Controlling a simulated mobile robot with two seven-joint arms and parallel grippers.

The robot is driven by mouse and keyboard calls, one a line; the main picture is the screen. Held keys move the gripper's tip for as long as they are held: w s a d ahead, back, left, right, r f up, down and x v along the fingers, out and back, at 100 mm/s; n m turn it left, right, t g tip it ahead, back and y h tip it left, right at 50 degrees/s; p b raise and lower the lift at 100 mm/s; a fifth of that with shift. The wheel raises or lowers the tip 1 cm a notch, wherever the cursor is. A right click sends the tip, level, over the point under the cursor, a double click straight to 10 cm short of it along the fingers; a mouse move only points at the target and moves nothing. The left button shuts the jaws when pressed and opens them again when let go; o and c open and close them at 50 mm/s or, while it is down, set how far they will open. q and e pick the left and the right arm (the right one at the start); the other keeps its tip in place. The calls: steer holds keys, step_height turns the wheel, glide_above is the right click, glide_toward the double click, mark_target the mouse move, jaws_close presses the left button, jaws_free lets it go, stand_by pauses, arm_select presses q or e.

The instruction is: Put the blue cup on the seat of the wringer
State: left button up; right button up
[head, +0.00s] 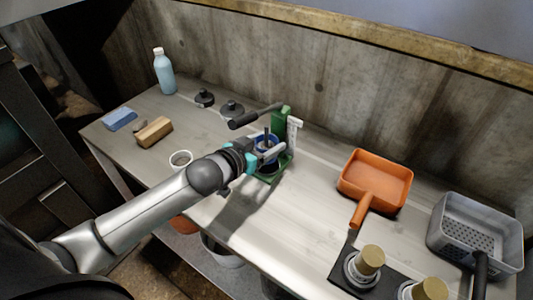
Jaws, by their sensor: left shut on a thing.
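My left gripper (262,152) reaches in from the left and is shut on the blue cup (266,141) at the green wringer (284,124). The cup is at the wringer's front, below its dark lever handle (243,120), and partly hidden by my gripper. I cannot tell whether the cup touches the seat, whose green base shows just below and right of it. My right gripper is not in view.
A white cup (180,160) stands left of my arm. A blue bottle (164,71), a blue sponge (120,119) and a wooden brush (154,132) are at the left. An orange pan (375,180), a grey basket (476,230) and capped jars (366,264) occupy the right. Bare table lies between.

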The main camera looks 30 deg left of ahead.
arm_select(q)
step_height(320, 180, down, 3)
steer(key=shift+f+b, duration=0.1)
steer(key=shift+b, duration=0.65)
steer(key=shift+f, duration=0.2)
steer(key=shift+r, duration=0.1)
steer(key=o, duration=1.1)
steer(key=shift+f, duration=0.2)
steer(key=o, duration=0.3)
steer(key=shift+o, duration=0.2)
steer(key=shift+r, duration=0.2)
steer(key=shift+s+r, duration=0.15)
steer(key=shift+s, duration=0.45)
steer(key=p+v, duration=0.2)
steer(key=v, duration=0.7)
steer(key=shift+p, duration=0.4)
steer(key=shift+v, duration=0.9)
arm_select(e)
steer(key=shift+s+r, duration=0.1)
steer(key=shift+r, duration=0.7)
